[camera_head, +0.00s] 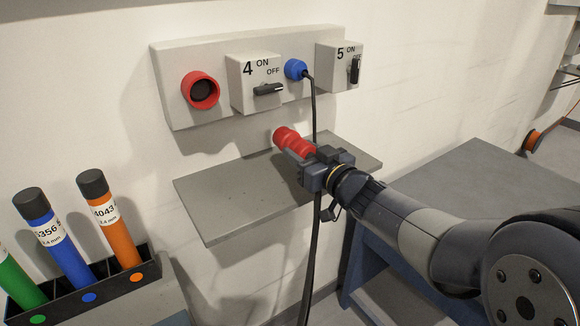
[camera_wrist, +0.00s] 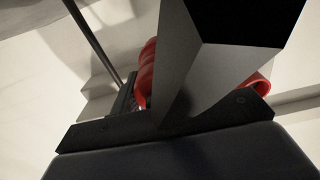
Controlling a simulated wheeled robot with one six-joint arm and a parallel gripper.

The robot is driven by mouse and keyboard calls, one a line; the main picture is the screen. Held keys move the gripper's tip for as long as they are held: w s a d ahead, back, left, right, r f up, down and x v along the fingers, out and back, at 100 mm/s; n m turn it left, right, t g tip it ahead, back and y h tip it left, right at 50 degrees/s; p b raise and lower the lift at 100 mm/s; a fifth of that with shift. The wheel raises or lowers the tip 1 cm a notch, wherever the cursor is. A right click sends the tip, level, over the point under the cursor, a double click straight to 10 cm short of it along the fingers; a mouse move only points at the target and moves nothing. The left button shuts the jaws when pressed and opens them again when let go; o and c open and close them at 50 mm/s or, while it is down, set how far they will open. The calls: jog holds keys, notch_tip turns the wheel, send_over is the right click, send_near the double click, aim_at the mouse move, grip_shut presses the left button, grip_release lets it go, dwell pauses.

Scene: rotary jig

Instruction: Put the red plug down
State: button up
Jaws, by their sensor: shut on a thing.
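The red plug (camera_head: 293,141) is held in my gripper (camera_head: 316,163), above or at the grey wall shelf (camera_head: 225,205) in the head view. Its ribbed red end points up and left, toward the wall panel. I cannot tell whether it touches the shelf. In the wrist view the red plug (camera_wrist: 148,72) shows on both sides of a dark gripper finger (camera_wrist: 205,70), which hides its middle.
A wall panel (camera_head: 180,55) carries a red socket (camera_head: 201,90), switch boxes 4 (camera_head: 255,90) and 5 (camera_head: 340,75), and a blue plug (camera_head: 295,69) with a black cable (camera_head: 313,230) hanging down past the shelf. A rack of coloured tubes (camera_head: 110,285) stands at lower left.

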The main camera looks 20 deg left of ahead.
aim_at(290, 178)
jog(key=x, duration=0.4)
jog(key=shift+r, duration=0.1)
jog(key=shift+w+a+f, duration=0.2)
jog(key=shift+f, duration=0.35)
jog(key=shift+w+a+f, duration=0.15)
jog(key=shift+f, duration=2.8)
jog(key=shift+f, duration=0.15)
jog(key=o, duration=1.2)
